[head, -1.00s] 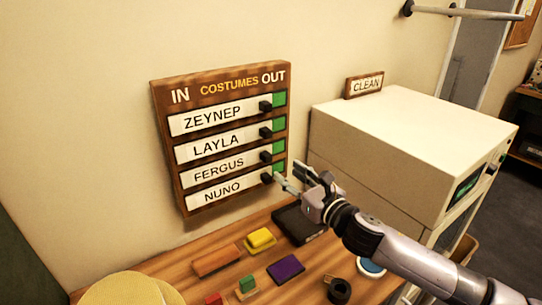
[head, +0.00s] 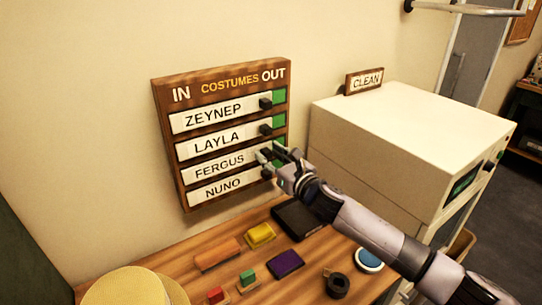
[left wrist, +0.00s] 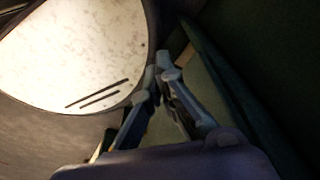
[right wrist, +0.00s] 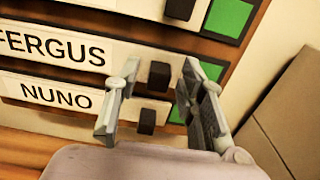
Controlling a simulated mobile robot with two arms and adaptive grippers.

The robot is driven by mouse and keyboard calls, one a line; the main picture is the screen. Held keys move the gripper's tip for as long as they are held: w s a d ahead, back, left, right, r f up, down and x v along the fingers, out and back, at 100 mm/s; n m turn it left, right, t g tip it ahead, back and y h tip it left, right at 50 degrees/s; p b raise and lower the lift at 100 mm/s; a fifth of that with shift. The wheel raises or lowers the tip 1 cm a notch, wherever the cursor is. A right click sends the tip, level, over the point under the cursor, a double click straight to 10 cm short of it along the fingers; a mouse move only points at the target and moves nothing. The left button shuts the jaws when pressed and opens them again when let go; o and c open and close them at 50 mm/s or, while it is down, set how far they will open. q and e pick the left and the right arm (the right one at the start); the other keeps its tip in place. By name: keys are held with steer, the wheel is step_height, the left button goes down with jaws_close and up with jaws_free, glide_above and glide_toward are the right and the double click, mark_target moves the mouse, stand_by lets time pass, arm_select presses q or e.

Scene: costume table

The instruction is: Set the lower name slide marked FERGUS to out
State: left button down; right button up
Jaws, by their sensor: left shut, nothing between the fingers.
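The brown COSTUMES board (head: 222,82) hangs on the wall with IN at its left and OUT at its right. The FERGUS slide (head: 219,164) is white with a black knob and sits in the third row, above NUNO. In the right wrist view the FERGUS knob (right wrist: 159,75) stands between the fingertips of my right gripper (right wrist: 160,68), which is open; contact cannot be told. Green shows at the right end of that row, partly behind a finger. In the head view my right gripper (head: 271,156) hides the knob. My left gripper (left wrist: 163,72) is shut and empty, away from the board.
The NUNO knob (right wrist: 147,120) is just below, close to the fingers, and the LAYLA knob (right wrist: 180,8) is just above. A white machine (head: 415,140) stands right of the board. Small coloured blocks and a purple pad (head: 286,263) lie on the wooden table below.

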jaws_close()
stand_by(0.6)
